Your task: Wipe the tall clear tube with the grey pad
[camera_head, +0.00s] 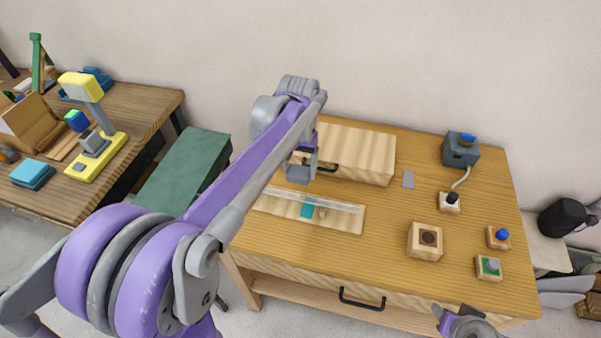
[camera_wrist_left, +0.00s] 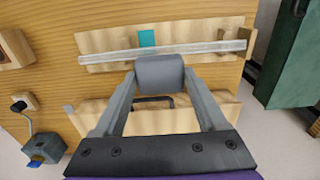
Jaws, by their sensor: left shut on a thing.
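A long clear tube (camera_head: 335,204) lies level along a pale wooden rack (camera_head: 345,218), not standing upright. In the left wrist view the tube (camera_wrist_left: 215,48) crosses the top of the picture, with a teal patch (camera_wrist_left: 147,38) beside it on the rack. My left gripper (camera_head: 300,174) is shut on the grey pad (camera_wrist_left: 160,73), which sits between the two fingers. The pad's far edge meets the tube's near edge in the left wrist view; I cannot tell whether they touch. My right gripper (camera_head: 462,324) shows only partly at the bottom edge; its jaws are unclear.
A pale wooden box (camera_head: 355,150) with a dark handle stands behind the rack. Several button blocks and a grey-blue box (camera_head: 460,150) with a cord occupy the table's right side. A dark green cabinet (camera_head: 185,170) stands left.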

